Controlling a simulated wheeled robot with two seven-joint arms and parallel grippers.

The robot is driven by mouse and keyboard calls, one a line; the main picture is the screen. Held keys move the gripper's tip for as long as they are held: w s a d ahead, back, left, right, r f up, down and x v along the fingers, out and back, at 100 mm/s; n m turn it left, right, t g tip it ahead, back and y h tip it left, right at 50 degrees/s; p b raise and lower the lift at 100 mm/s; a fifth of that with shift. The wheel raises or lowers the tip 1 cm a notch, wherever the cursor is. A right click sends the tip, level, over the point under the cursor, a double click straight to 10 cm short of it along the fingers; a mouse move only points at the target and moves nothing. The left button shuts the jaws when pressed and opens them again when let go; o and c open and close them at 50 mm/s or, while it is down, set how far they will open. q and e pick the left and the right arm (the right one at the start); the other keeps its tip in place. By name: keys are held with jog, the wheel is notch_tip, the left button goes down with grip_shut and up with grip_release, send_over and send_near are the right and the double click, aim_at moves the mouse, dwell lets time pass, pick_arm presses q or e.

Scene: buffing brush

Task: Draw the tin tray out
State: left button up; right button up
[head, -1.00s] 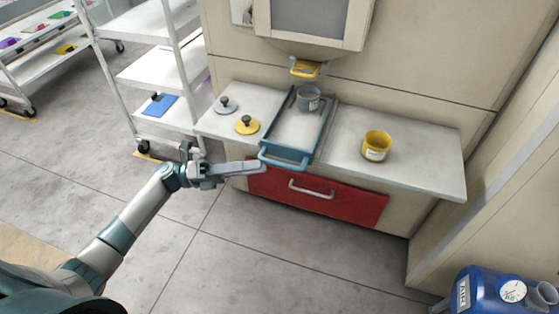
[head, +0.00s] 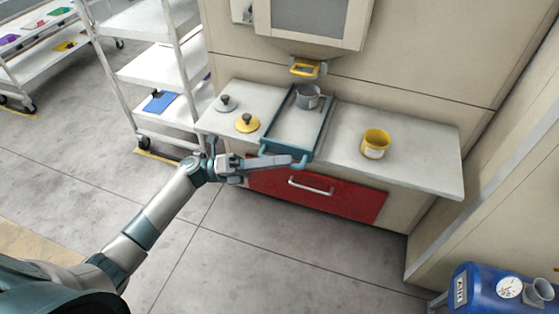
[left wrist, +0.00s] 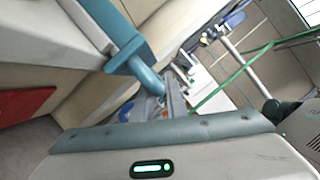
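The grey tin tray (head: 290,130) with blue edges lies on the pale counter, its teal handle (head: 300,163) at the front edge. A grey cup (head: 307,97) stands in its back part. My left gripper (head: 282,161) lies across the front of the handle and hides its middle. In the left wrist view the teal handle (left wrist: 147,74) comes down to the grey fingers. Whether the fingers are closed on it cannot be made out. My right gripper is not in view.
A grey-knobbed lid (head: 226,104) and a yellow lid (head: 247,123) lie left of the tray. A yellow cup (head: 375,144) stands to the right. Below is a red drawer (head: 340,198). A white shelf cart (head: 165,70) stands left; the floor in front is clear.

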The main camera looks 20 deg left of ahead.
pick_arm(q)
grip_shut()
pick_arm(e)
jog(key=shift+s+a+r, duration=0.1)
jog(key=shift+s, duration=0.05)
